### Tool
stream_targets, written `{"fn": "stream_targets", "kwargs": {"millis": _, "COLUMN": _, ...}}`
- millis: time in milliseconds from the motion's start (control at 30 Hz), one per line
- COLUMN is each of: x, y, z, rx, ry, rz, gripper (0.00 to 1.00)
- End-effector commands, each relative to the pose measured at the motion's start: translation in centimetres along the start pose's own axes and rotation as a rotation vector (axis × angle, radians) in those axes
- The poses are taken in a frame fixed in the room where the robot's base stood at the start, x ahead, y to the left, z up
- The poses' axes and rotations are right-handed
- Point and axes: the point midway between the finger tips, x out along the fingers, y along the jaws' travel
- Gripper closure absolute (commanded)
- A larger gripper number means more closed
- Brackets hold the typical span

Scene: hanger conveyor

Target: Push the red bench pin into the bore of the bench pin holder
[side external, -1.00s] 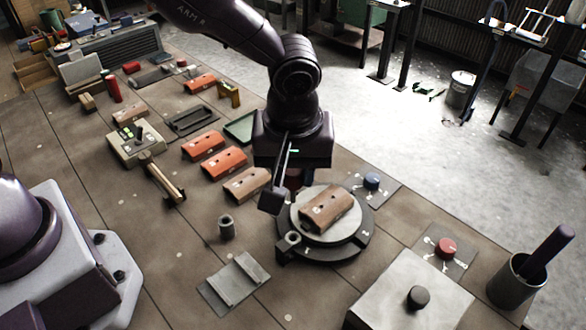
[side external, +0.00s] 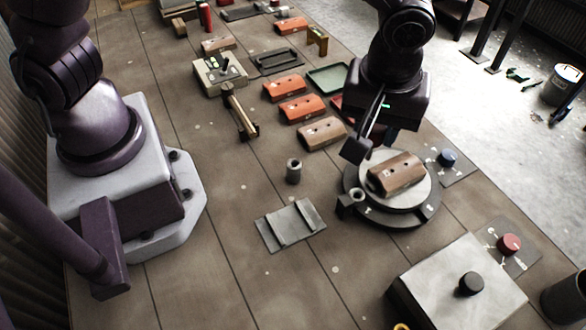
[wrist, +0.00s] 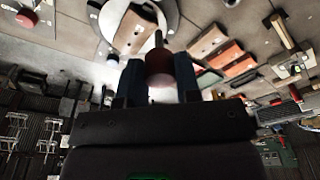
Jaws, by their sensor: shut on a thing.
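My gripper (wrist: 158,66) is shut on the red bench pin (wrist: 158,68) in the wrist view. The pin's round red head sits between the two fingers and its dark shaft points away from the hand. In the side external view my gripper (side external: 376,132) is above the bench at the far side of the turntable, and the pin is mostly hidden there. A grey upright cylinder with a bore (side external: 293,171) stands apart, left of the turntable. A lug with a hole (side external: 352,200) is on the turntable's near-left rim. I cannot tell which is the bench pin holder.
The turntable (side external: 425,212) bears a tan block (side external: 396,173). Orange blocks (side external: 302,108) and another tan block (side external: 322,133) lie left of my gripper. A grey plate (side external: 290,224) and a pale box (side external: 455,282) are nearer. Bench between the cylinder and turntable is clear.

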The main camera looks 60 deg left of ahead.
Motion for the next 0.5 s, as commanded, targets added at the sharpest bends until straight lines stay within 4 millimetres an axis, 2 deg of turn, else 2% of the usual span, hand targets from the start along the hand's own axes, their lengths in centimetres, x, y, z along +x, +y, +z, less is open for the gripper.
{"fn": "stream_targets", "kwargs": {"millis": 167, "x": -0.1, "y": -0.1, "z": -0.4, "rx": -0.011, "ry": 0.001, "rz": 0.003, "gripper": 0.9}}
{"fn": "stream_targets", "kwargs": {"millis": 233, "x": -0.1, "y": -1.0, "z": -1.2, "rx": -0.034, "ry": 0.0, "rz": -0.007, "gripper": 0.9}}
{"fn": "stream_targets", "kwargs": {"millis": 367, "x": 1.1, "y": -4.6, "z": -2.5, "rx": -0.129, "ry": -0.004, "rz": -0.045, "gripper": 0.9}}
{"fn": "stream_targets", "kwargs": {"millis": 500, "x": 2.8, "y": -9.1, "z": -3.3, "rx": -0.294, "ry": -0.007, "rz": -0.078, "gripper": 0.9}}
